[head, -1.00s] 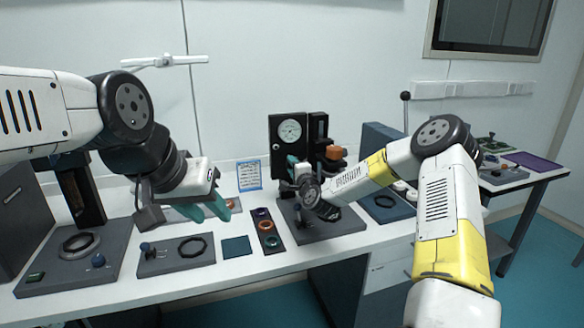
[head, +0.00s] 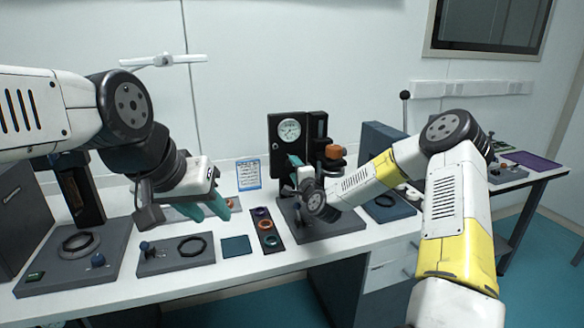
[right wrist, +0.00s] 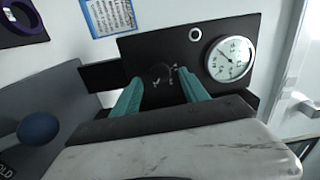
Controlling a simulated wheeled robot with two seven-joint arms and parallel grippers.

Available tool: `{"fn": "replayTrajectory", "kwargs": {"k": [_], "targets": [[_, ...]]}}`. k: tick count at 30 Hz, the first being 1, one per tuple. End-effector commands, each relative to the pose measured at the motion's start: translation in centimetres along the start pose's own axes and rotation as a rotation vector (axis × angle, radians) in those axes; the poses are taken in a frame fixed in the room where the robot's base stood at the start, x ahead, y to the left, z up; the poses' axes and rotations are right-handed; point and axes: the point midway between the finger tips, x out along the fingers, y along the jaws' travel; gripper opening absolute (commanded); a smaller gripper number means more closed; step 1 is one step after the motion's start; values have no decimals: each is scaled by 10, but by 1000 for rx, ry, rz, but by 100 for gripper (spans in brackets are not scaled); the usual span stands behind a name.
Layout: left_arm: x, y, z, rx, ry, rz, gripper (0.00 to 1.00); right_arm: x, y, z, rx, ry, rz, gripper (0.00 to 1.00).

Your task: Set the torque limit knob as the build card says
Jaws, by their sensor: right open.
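The black panel (right wrist: 145,45) with a white round gauge (right wrist: 230,58) stands at the back of the table; the gauge also shows in the head view (head: 289,130). Pale scale marks, apparently of the torque limit knob (right wrist: 163,74), show on the panel between my right fingertips; the dark knob is hard to make out and its setting is unreadable. My right gripper (right wrist: 160,86) is open in front of it, with no clear contact. The build card (head: 249,175), white and blue, is on the wall side; its text is too small to read. My left gripper (head: 212,206) appears open and empty above the table.
A dark strip with coloured rings (head: 267,230) and a teal mat (head: 236,246) lie on the front of the table. An orange-topped part (head: 334,152) stands right of the panel.

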Motion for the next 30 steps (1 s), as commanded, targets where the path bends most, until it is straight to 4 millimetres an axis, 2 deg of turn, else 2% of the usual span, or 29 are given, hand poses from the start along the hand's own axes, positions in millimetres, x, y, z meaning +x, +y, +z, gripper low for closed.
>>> {"fn": "replayTrajectory", "kwargs": {"k": [3,9,22,26,30], "targets": [[0,0,0,0,0,0,36,-22,0,0,0,-1,2,52],[0,0,0,0,0,0,36,-43,0,0,1,0,1,52],[0,0,0,0,0,0,36,-47,-2,2,-20,-11,9,52],[0,0,0,0,0,0,36,-52,-10,13,-142,-71,65,52],[0,0,0,0,0,0,36,-71,-23,25,-381,-174,186,52]]}}
